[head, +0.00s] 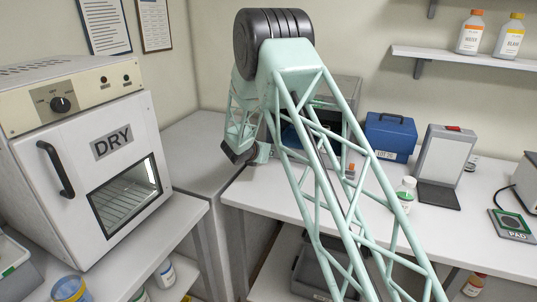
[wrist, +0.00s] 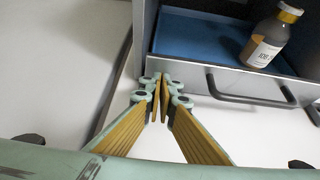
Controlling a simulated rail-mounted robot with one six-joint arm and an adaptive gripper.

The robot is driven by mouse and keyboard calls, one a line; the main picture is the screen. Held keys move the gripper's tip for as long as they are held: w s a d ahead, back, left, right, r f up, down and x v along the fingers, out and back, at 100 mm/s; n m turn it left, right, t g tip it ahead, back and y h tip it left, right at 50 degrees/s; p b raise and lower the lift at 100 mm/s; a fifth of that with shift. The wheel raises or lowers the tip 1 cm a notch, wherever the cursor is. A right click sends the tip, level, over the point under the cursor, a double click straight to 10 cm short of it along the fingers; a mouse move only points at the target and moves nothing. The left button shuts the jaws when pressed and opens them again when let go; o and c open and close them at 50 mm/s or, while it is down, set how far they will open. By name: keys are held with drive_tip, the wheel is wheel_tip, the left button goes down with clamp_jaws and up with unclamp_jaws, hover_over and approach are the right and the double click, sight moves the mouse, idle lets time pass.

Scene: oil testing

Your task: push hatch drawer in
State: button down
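The hatch drawer (wrist: 215,72) shows in the wrist view with a grey front, a dark bar handle (wrist: 250,98) and a blue floor. It stands out from the hatch. A brown bottle (wrist: 262,45) with a yellow cap and a white label stands upright inside it, at the right. My gripper (wrist: 160,82) has its fingertips together with nothing seen between them. The tips are at the left end of the drawer front, left of the handle; I cannot tell whether they touch it. In the head view my arm hides most of the grey hatch (head: 345,91).
A white oven marked DRY (head: 120,205) stands on the left bench. On the right bench (head: 290,203) are a blue case (head: 390,134), a white-capped bottle (head: 405,192), an upright panel stand (head: 443,160) and a pad device (head: 512,226). A shelf (head: 470,58) with bottles hangs above.

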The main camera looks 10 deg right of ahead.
drive_tip(key=shift+r, duration=0.2)
drive_tip(key=s, duration=0.1)
drive_tip(key=s+a+b, duration=0.1)
drive_tip(key=s+b, duration=0.1)
drive_tip(key=shift+s+a+f, duration=0.2)
drive_tip(key=shift+s+a, duration=0.05)
drive_tip(key=shift+a, duration=0.15)
drive_tip(key=p+v, duration=0.1)
drive_tip(key=v, duration=0.9)
drive_tip(key=shift+a+p, duration=0.1)
drive_tip(key=shift+p, duration=0.2)
drive_tip(key=shift+r, duration=0.1)
